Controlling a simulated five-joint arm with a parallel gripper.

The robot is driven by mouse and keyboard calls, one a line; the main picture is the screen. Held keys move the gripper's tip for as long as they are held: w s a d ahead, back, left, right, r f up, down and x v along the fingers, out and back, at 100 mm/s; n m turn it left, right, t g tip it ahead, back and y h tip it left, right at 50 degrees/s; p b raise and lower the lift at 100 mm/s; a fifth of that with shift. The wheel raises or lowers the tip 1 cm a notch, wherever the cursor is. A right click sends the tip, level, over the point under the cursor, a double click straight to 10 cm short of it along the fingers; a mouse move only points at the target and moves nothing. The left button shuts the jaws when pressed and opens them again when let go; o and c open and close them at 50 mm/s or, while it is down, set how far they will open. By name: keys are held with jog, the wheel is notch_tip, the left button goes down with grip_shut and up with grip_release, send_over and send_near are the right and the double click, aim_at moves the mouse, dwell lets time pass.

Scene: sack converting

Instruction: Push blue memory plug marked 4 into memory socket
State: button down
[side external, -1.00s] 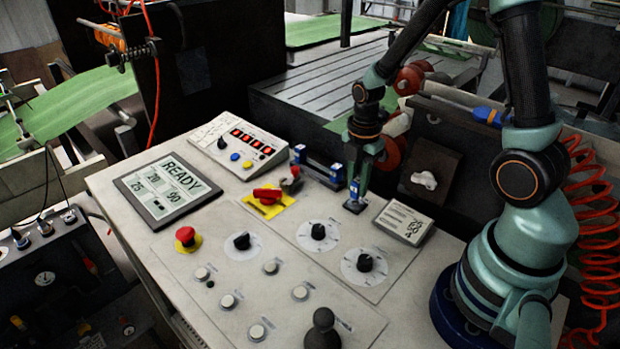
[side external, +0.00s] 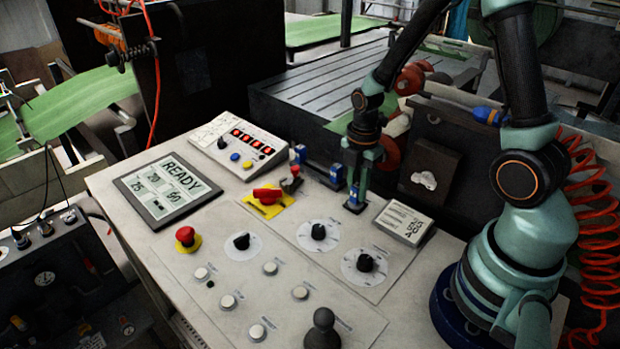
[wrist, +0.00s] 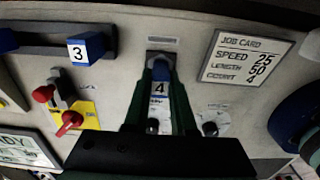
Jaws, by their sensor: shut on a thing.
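The blue memory plug (wrist: 160,74) with a white label marked 4 is held upright between my gripper's (wrist: 160,98) two green fingers in the wrist view. In the side view the blue plug (side external: 353,195) shows between the fingertips of my gripper (side external: 356,193), low over the panel. The memory socket (wrist: 156,56) is a dark frame around the plug's far end in the wrist view; in the side view the plug and fingers mostly cover it. The plug is at the socket, but I cannot tell how deep it sits.
A blue plug marked 3 (wrist: 88,49) stands in a dark rack to the left. The job card (wrist: 246,57) lies close on the right. A red key switch on a yellow plate (side external: 268,197) and black knobs (side external: 319,231) stand nearby on the panel.

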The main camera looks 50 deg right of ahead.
jog(key=shift+f, duration=0.3)
jog(key=c, duration=0.7)
grip_release()
jog(key=shift+o, duration=0.2)
jog(key=shift+r, duration=0.1)
notch_tip(320, 180, up, 11)
jog(key=s+a+r+m+t, duration=0.2)
jog(key=r+m, duration=0.3)
jog(key=m, duration=0.4)
jog(key=s+a+r+m+t, duration=0.2)
jog(key=a+r+m, duration=0.3)
jog(key=m, duration=0.4)
jog(key=shift+s+a+r+t, duration=0.25)
jog(key=shift+r+t, duration=0.45)
jog(key=shift+t, duration=0.1)
